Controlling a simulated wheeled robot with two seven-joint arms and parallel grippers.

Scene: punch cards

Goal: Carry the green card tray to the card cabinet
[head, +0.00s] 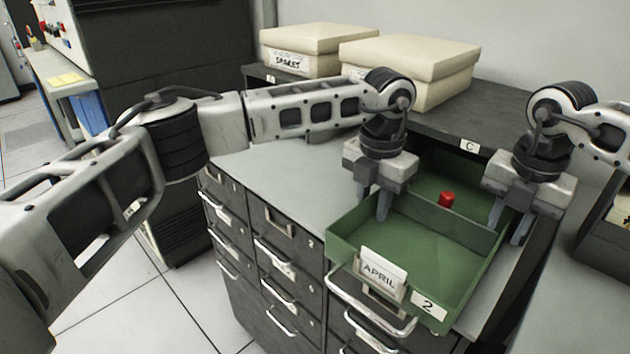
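The green card tray (420,248) is at the right of the head view, over the front part of the cabinet top. It carries an APRIL card and a 2 label on its front, and a divider crosses it. The card cabinet (275,170) is grey with several labelled drawers. My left gripper (373,203) is at the tray's left wall, one finger seemingly on each side. My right gripper (508,222) is at the right wall in the same way. Whether the fingers press the walls, and whether the tray touches the cabinet, I cannot tell.
A small red piece (446,199) is in the tray's rear section. Two cream boxes (412,62) (315,45) stand on a dark shelf marked C (469,146) behind. The grey top left of the tray is clear. A side table (65,75) stands far left.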

